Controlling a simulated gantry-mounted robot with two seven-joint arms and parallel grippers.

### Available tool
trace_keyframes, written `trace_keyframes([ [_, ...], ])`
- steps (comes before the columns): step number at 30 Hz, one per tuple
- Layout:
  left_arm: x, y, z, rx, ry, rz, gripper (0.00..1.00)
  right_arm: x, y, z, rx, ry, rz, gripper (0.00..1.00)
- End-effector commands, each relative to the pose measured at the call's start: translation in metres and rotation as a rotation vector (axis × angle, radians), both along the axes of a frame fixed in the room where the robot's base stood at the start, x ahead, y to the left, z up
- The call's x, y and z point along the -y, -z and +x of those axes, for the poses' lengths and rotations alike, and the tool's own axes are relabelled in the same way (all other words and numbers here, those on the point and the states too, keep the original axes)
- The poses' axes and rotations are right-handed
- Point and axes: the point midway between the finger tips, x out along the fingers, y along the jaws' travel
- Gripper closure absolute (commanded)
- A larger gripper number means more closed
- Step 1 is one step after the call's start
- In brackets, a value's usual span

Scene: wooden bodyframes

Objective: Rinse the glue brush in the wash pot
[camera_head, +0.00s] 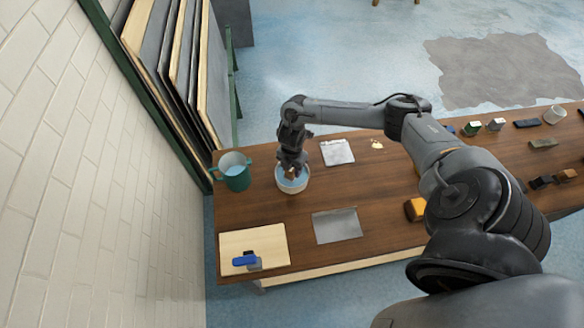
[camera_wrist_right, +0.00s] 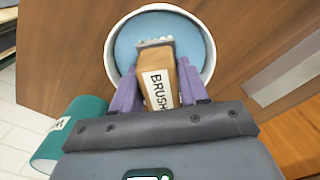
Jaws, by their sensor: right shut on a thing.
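The wash pot (camera_head: 293,184) is a white round pot with blue liquid inside, on the left part of the wooden bench. It also fills the upper middle of the right wrist view (camera_wrist_right: 207,72). My right gripper (camera_head: 290,172) is over the pot and shut on the glue brush (camera_wrist_right: 159,84), a wooden block-like handle labelled "BRUSH". My left gripper is not in view.
A pale board (camera_head: 272,240) with a blue-handled tool (camera_head: 246,261) lies at front left. Several small items line the bench's right part.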

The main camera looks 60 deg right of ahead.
Motion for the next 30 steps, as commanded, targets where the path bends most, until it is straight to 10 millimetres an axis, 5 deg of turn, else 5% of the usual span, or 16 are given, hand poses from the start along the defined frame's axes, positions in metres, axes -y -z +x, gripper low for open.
trace_keyframes([
  [30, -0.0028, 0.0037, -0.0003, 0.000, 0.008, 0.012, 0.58, -0.0001, 0.0065, -0.0001, 0.000, 0.000, 0.000, 0.80],
])
